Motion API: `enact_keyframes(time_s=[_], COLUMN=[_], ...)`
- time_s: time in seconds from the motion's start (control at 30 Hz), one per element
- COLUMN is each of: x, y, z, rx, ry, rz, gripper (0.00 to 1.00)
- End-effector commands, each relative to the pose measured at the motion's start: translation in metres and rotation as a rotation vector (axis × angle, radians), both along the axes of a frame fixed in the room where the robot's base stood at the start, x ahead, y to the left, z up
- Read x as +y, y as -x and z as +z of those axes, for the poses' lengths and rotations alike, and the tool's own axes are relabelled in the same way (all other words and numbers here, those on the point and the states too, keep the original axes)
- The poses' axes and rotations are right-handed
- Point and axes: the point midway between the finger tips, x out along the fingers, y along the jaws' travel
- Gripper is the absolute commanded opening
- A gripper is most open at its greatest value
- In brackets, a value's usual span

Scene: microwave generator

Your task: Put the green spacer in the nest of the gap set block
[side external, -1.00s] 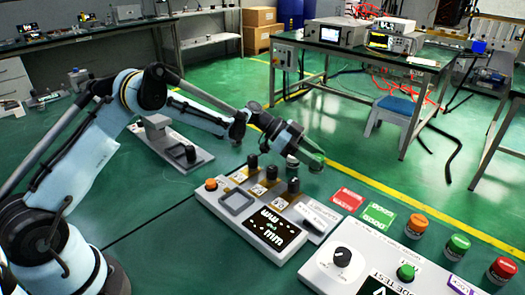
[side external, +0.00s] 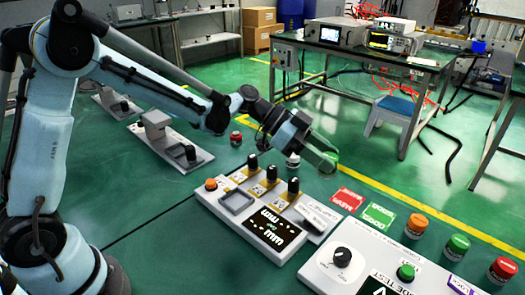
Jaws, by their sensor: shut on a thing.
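My gripper (side external: 322,160) is at the middle right of the side external view, tilted down to the right. It is shut on the green spacer (side external: 331,158), which shows between and beyond the fingers, partly hidden by them. The recess looks empty.
A white-topped piece (side external: 293,160) stands near my gripper and a red-topped one (side external: 236,138) farther left. Three black knobs (side external: 293,186) rise along the panel's back edge. Red (side external: 347,199) and green (side external: 379,215) cards lie to the right, beside a second panel (side external: 325,270) and coloured buttons.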

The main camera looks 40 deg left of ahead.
Motion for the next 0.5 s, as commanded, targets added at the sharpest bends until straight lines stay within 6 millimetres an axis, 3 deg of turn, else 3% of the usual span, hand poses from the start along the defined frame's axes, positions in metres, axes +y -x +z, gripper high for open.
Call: enact_keyframes(time_s=[0.2,0.5], x=[0.024,0.043], y=[0.053,0.134], z=[0.019,0.028], rx=[0.001,0.001], ry=[-0.003,-0.002], rz=[-0.015,-0.042], gripper=[0.00,0.00])
